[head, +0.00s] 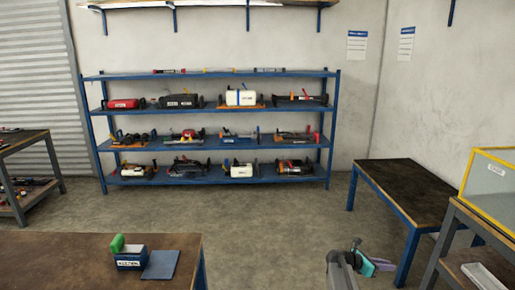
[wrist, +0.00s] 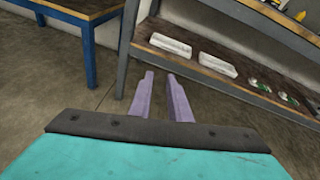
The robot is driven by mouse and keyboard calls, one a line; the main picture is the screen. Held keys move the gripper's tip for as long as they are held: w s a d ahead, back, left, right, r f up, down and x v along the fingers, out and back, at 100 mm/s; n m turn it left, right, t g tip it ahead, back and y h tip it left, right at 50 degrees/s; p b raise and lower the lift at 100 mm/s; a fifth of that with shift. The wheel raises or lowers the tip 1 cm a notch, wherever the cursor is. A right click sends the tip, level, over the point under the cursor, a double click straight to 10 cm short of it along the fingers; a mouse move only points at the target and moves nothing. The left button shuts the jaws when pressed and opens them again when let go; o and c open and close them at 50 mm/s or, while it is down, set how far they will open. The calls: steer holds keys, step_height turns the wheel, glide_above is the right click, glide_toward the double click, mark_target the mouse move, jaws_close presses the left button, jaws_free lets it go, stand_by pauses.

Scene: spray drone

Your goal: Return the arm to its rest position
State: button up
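My gripper (head: 382,265) shows at the lower right of the head view, with a grey arm link and a teal body. It hangs in front of the dark table on the right. In the wrist view my gripper (wrist: 160,77) has two purple fingers with a narrow gap between them. Nothing is held between them. The fingers point past a table leg toward the grey floor. Most of my arm is out of view.
A dark-topped blue table (head: 408,188) and a bench with a yellow-framed case (head: 490,178) stand at right. A wooden table (head: 60,262) is at front left. A blue shelf (head: 215,178) with tools stands at the back. The middle floor (head: 270,215) is clear.

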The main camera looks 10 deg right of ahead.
steer(key=s+a+f+m+y, duration=0.1)
steer(key=s+a+f+y, duration=0.1)
steer(key=s+a+f, duration=0.5)
steer(key=s+a+f+m+g+y, duration=0.15)
steer(key=s+a+f, duration=0.25)
steer(key=a+f, duration=0.55)
steer(key=s+a+f+m+y, duration=0.1)
steer(key=s+a+f+y, duration=0.1)
steer(key=s+a+f, duration=0.6)
steer(key=s+a+f+m+g+y, duration=0.2)
steer(key=s+a+m+y, duration=0.2)
steer(key=s+a+m, duration=0.4)
steer(key=s+a+f+m+g+y, duration=0.1)
steer(key=s+a+m+y, duration=0.4)
steer(key=s+a, duration=0.8)
steer(key=a+f+m, duration=0.1)
steer(key=a+m, duration=0.1)
steer(key=m, duration=0.1)
steer(key=shift+s+a+f+g, duration=0.15)
steer(key=shift+s+f+g, duration=0.1)
steer(key=shift+f+g, duration=0.15)
steer(key=shift+m, duration=0.25)
